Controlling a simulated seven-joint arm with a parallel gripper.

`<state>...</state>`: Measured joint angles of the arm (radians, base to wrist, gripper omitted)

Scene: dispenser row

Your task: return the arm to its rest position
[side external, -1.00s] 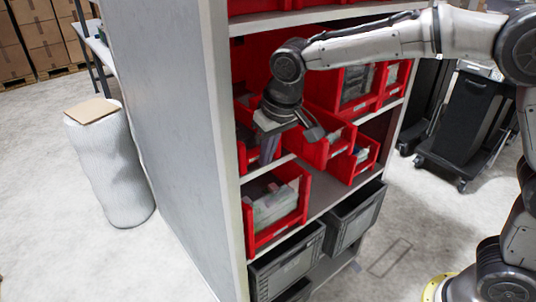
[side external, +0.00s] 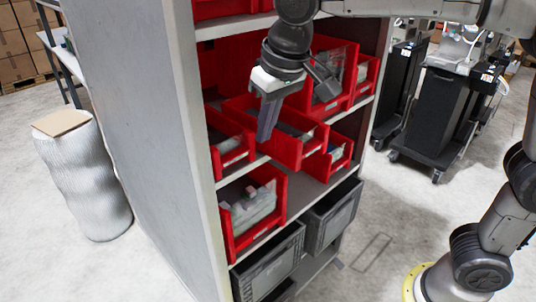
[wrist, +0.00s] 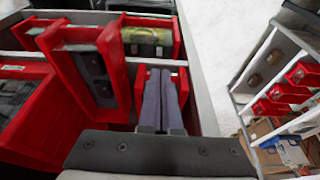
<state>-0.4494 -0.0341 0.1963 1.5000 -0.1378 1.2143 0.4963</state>
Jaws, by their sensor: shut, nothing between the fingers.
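My gripper (side external: 264,137) hangs downward in front of the shelf's middle level in the side view. Its two long grey fingers are together with nothing between them. In the wrist view the closed fingers (wrist: 160,76) overlap a red bin, and I cannot tell the exact gap to it. In the side view they appear in front of the tilted red bin (side external: 296,152). My forearm reaches in from the upper right.
The grey shelf unit (side external: 150,130) holds several red bins, including a lower one (side external: 279,205), and dark crates (side external: 270,266) beneath. A black cart (side external: 435,120) stands at the right. A white wrapped roll (side external: 84,180) stands at the left. Open floor lies in front.

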